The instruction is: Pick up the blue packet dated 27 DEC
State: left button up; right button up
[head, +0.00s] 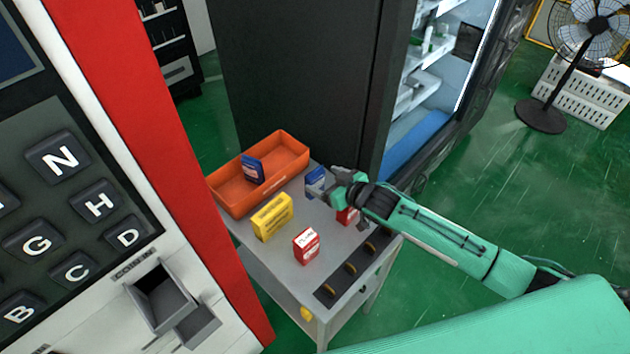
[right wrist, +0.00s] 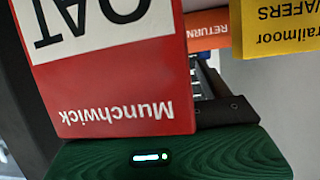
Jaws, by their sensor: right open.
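A blue packet (head: 315,182) stands on the grey table, right at the fingertips of my right gripper (head: 334,186). The gripper is open; I cannot tell whether the packet is between its fingers. A second blue packet (head: 252,169) stands in the orange bin (head: 228,203). No date is readable on either blue packet. In the right wrist view a red Munchwick packet (right wrist: 120,97) fills much of the picture and hides what is behind it; a dark finger part (right wrist: 226,111) shows beside it. My left gripper is not in view.
A yellow packet (head: 272,217) and a red packet (head: 306,246) stand on the grey table (head: 268,258). Another red packet (head: 347,215) is partly hidden under my right arm. A dark cabinet (head: 290,80) stands behind. A red-edged keypad machine (head: 170,150) blocks the left.

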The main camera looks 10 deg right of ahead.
jog(key=shift+x, duration=1.3)
jog(key=c, duration=1.1)
jog(key=shift+r, duration=0.15)
